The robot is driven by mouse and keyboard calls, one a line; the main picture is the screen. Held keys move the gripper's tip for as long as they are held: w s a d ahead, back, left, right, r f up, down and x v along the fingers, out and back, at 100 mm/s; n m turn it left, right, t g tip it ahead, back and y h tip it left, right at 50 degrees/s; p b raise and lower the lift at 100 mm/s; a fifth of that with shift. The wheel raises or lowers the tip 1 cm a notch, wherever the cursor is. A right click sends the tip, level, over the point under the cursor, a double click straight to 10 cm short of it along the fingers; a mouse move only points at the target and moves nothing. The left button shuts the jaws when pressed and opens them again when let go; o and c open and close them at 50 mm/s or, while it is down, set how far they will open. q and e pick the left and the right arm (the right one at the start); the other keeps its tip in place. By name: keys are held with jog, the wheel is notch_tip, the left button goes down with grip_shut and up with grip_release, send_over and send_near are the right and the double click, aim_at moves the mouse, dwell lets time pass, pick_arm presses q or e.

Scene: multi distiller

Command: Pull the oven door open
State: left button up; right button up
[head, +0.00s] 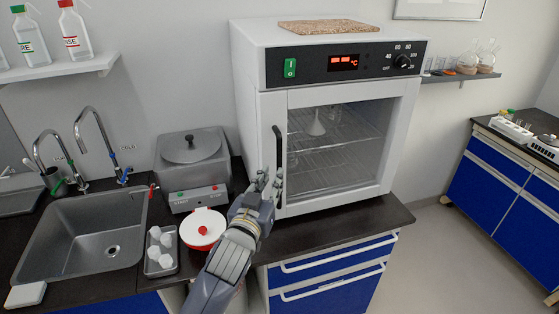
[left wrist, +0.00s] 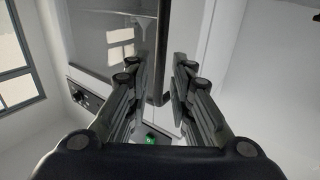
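The white oven (head: 345,55) stands on the dark counter. Its glass-fronted door (head: 335,145) looks shut, and a glass funnel (head: 316,125) and wire racks show behind the glass. The black vertical door handle (head: 279,165) is at the door's left edge. My left gripper (head: 268,183) is at the handle's lower part in the head view. In the left wrist view the left gripper (left wrist: 163,72) is open, with the handle (left wrist: 158,55) between or just beyond its two fingers. Whether the fingers touch it I cannot tell. My right gripper is not in view.
A grey water bath (head: 192,165), a white-and-red lidded container (head: 202,228) and a small tray of white cups (head: 161,252) stand left of the oven. A sink (head: 85,245) is further left. The floor on the right (head: 440,260) is clear.

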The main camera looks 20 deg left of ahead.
aim_at(278, 165)
pick_arm(q)
jog(key=w+p, duration=0.1)
jog(key=w, duration=0.5)
jog(key=shift+w+a, duration=0.1)
jog(key=shift+w, duration=0.25)
jog(key=shift+w+p, duration=0.35)
jog(key=shift+w, duration=0.1)
jog(key=shift+f, duration=0.1)
grip_shut()
